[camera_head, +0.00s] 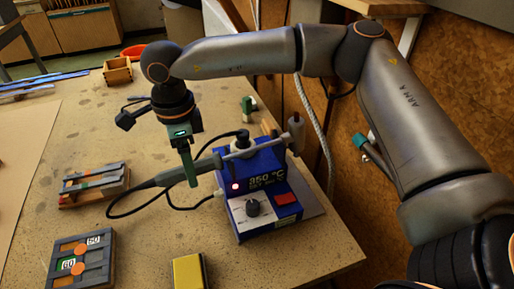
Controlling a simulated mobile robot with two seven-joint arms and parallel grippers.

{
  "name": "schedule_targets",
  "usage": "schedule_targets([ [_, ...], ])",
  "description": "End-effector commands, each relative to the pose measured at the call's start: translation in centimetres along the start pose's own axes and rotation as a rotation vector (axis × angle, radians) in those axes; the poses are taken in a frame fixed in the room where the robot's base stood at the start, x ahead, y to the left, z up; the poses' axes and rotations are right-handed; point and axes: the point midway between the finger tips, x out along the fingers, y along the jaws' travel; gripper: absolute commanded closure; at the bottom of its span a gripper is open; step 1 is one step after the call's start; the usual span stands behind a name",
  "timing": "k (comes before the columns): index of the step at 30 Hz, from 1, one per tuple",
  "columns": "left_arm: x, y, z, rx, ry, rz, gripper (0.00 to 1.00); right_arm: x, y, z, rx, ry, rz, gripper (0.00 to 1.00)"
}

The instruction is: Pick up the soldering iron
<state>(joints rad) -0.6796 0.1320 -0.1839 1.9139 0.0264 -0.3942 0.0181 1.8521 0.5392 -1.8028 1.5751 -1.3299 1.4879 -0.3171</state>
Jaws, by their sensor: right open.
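The soldering iron (168,178) has a dark grey handle and lies slightly tilted, its front end in the metal holder (254,149) on top of the blue soldering station (264,192). Its black cable loops from the handle's left end back to the station. My right gripper (189,180) points down at the handle and is open. One green finger crosses in front of the handle; the other finger is hidden, so I cannot tell whether the handle is between them or touched. My left gripper is not in view.
A yellow block (188,272) stands at the front edge. Grey-and-orange slotted trays (82,262) and (95,184) lie left on the speckled bench. My right arm spans above the station.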

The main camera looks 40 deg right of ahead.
Motion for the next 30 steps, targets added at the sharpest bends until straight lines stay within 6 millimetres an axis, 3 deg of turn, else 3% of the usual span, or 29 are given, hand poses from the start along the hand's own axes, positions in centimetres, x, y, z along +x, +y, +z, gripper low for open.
schedule_targets([
  [6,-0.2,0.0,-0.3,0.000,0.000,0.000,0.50,2.2,0.0,0.0,0.002,0.001,0.000,0.27],
  [13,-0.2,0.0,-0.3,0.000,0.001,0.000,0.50,2.3,0.0,0.0,0.001,0.000,-0.001,0.27],
  [30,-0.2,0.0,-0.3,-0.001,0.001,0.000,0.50,2.3,0.0,0.0,0.002,-0.001,-0.001,0.91],
])
